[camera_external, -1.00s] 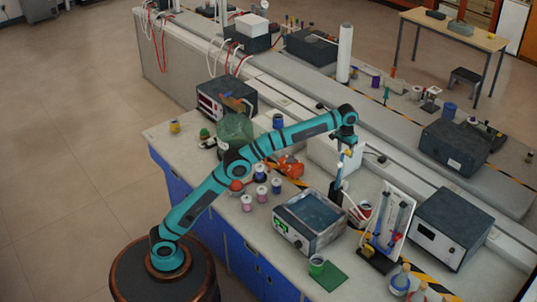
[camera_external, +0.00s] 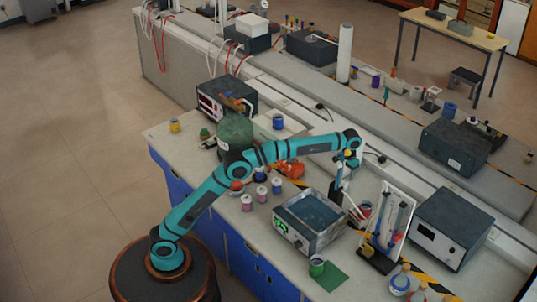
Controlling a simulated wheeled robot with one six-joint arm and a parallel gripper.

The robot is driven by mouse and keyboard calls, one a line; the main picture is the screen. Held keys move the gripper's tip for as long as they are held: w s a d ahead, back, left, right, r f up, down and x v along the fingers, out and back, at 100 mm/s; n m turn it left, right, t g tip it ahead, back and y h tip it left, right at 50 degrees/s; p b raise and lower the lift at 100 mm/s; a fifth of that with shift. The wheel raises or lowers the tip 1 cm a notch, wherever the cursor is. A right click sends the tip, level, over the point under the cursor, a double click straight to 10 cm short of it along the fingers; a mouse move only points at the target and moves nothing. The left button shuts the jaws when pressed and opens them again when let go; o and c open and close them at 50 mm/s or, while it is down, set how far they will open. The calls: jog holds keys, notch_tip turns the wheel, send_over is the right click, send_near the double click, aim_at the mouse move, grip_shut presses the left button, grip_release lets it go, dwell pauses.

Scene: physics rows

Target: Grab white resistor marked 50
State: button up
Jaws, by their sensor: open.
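My gripper (camera_external: 345,170) hangs below the wrist at the end of the teal arm, over the back right of the bath-like device. It is small in this view and overlaps dark items behind it, so its fingers are hard to make out. It is open and I see nothing held in it. I cannot pick out a white resistor marked 50; no marking is readable at this size. Small white-topped spools stand on the bench left of the device: a pink one (camera_external: 247,202), a dark one (camera_external: 262,193) and a purple one (camera_external: 277,185).
The grey device (camera_external: 310,222) with a blue basin stands at the bench front. A white board with blue tubes (camera_external: 388,222) and a dark meter box (camera_external: 450,228) stand to its right. An orange object (camera_external: 290,169) lies under the forearm. A green mat (camera_external: 328,277) lies in front.

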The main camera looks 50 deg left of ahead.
aim_at(345, 182)
jog(key=shift+s+f, duration=0.1)
jog(key=shift+f, duration=3.4)
jog(key=c, duration=1.1)
